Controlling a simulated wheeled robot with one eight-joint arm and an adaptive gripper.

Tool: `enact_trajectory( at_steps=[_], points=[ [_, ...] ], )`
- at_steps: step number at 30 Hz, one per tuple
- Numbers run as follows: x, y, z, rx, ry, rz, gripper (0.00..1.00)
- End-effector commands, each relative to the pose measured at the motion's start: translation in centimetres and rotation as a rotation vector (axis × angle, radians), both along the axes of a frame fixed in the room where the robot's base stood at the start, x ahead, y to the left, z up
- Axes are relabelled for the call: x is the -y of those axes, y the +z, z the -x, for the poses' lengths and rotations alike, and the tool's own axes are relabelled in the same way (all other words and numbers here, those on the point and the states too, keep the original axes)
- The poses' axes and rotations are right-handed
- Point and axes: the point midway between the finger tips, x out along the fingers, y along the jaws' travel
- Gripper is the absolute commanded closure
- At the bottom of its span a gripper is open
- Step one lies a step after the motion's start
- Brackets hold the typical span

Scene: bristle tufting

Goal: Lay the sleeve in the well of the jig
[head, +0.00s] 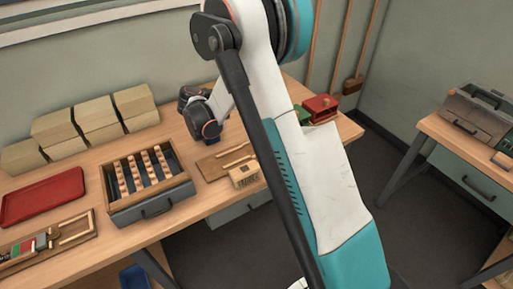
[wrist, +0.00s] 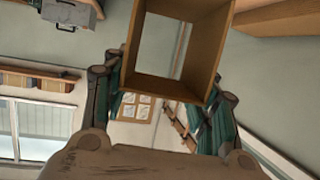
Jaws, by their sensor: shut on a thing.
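My gripper (wrist: 167,80) is shut on a hollow, square-sided wooden sleeve (wrist: 215,50), with a dark finger on each side of it. I see through the open middle of the sleeve to the room behind. In the head view my arm reaches over the workbench, and the sleeve cannot be made out there. A long wooden fixture (head: 76,233) with a rectangular recess lies at the front left of the bench; it looks like the jig. Coloured parts lie at its left end.
A drawer box (head: 150,208) with rows of wooden pegs stands mid-bench. A red tray (head: 42,197) lies left of it. Pale blocks (head: 97,118) line the back. A board (head: 212,166) with sticks and a small block (head: 243,175) lie to the right, near red and green items (head: 320,106).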

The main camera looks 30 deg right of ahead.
Motion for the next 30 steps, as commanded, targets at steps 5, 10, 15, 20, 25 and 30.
enact_trajectory(
  at_steps=[5,10,15,20,25,30],
  points=[
    [0.9,2.2,0.9,-0.001,-0.138,-0.001,0.63],
    [1.0,0.5,1.2,-0.002,-0.164,-0.002,0.63],
    [0.9,-3.8,1.2,-0.002,-0.163,-0.002,0.63],
    [0.9,-7.7,1.2,-0.002,-0.162,-0.002,0.63],
    [0.9,-11.3,1.2,-0.002,-0.161,-0.002,0.63],
    [0.9,-13.0,1.2,-0.002,-0.161,-0.002,0.63]
  ],
)
